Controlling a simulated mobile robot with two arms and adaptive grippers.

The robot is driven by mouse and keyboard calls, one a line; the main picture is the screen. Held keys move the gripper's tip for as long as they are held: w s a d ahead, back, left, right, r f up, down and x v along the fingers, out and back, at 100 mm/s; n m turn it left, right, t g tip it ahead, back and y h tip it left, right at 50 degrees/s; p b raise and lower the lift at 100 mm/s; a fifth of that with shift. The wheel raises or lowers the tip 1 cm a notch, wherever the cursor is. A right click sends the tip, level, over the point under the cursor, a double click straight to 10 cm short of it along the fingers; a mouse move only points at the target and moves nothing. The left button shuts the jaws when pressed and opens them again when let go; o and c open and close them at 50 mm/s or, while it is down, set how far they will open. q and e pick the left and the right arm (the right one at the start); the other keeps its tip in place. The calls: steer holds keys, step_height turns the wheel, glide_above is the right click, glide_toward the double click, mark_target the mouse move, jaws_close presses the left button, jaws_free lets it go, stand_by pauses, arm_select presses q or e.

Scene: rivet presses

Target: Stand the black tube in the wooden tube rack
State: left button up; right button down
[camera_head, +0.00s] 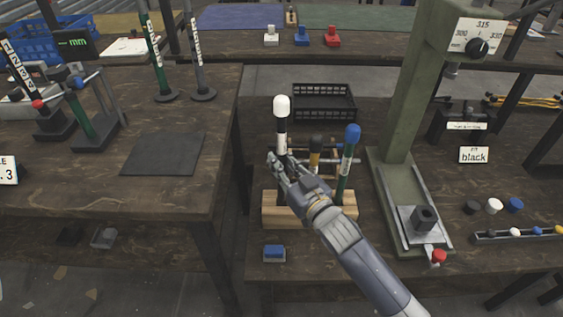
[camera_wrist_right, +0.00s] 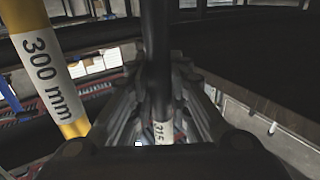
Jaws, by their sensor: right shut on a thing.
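The black tube (camera_head: 282,123) has a white cap and a white label band. It stands upright at the left part of the wooden tube rack (camera_head: 343,211). My right gripper (camera_head: 283,172) is shut on it just above the rack. In the right wrist view the black tube (camera_wrist_right: 155,60) runs between the fingers, its label partly hidden. The gripper hides the tube's lower end, so I cannot tell whether it is seated. A yellow tube (camera_head: 315,158) and a green tube with a blue cap (camera_head: 348,157) stand in the rack. My left gripper is not in view.
A green press (camera_head: 400,130) stands right of the rack. A black crate (camera_head: 323,101) lies behind it and a blue-topped block (camera_head: 274,252) in front. Caps (camera_head: 494,206) lie at the right.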

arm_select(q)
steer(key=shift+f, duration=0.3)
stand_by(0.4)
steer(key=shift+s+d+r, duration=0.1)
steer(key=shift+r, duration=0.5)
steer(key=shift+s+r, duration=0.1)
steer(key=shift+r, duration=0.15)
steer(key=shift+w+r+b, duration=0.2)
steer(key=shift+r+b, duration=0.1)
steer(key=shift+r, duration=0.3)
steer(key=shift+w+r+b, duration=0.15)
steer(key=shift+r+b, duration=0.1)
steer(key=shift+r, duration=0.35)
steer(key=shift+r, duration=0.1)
